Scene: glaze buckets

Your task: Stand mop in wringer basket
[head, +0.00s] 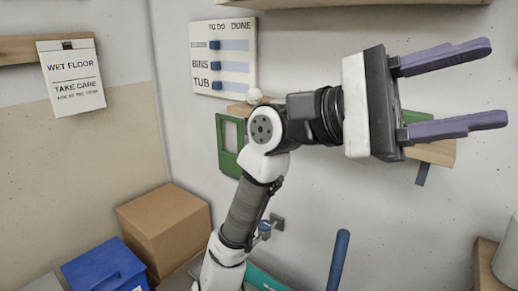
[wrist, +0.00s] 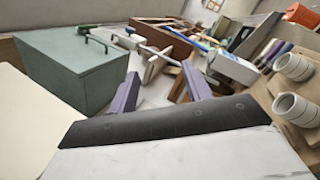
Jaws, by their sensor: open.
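My gripper (head: 490,84) is open, raised high at the right of the head view. Its two purple fingers are spread with nothing between them. The open fingers also show in the wrist view (wrist: 161,77). A blue rod-like handle (head: 338,260) rises slightly tilted at the bottom of the head view, below and left of my gripper and apart from it. Its lower end is out of frame, so I cannot tell whether it is the mop. I cannot make out a wringer basket in either view.
A cardboard box (head: 165,225) and a blue bin (head: 104,268) stand at lower left. A wall board (head: 223,58) and a wet-floor sign (head: 71,78) hang behind. The wrist view shows a grey-green chest (wrist: 70,70) at left and white cylinders (wrist: 292,107) at right.

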